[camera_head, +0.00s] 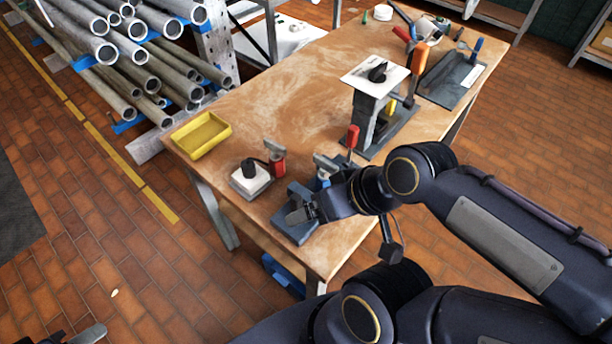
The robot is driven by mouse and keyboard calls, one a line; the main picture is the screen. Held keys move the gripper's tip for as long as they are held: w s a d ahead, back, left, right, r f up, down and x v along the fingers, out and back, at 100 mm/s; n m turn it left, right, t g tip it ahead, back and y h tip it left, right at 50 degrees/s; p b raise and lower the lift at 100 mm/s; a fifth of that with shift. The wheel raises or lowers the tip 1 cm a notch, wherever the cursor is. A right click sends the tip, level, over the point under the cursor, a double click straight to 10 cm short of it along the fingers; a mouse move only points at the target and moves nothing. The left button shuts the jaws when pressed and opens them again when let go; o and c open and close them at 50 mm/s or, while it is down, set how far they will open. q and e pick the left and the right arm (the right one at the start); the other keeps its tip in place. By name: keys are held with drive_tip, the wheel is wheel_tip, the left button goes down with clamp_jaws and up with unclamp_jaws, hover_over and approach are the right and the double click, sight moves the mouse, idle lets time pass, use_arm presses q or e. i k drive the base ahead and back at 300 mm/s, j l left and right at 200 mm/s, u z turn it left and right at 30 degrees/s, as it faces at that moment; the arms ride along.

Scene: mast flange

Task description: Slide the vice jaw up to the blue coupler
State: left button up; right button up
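My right arm reaches in from the right, and its gripper (303,211) is over the front of the workbench, low at a grey-blue vice base (293,232). The gripper and wrist cover much of the vice, so I cannot tell if the fingers touch the jaw or are open or shut. A grey metal jaw-like block (325,164) shows just behind the wrist. A small blue part (322,176), perhaps the blue coupler, shows beside it, mostly hidden. My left gripper (85,335) shows only partly at the bottom left edge, away from the bench; its opening is unclear.
The wooden workbench (270,95) holds a yellow tray (201,135), a white block with a black knob (250,180), a red-bodied part (277,163) and a tall stand with a white top plate (375,75). A pipe rack (215,45) stands left. The bench's middle is clear.

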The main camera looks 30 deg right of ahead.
sight(300, 196)
drive_tip(key=z, duration=1.25)
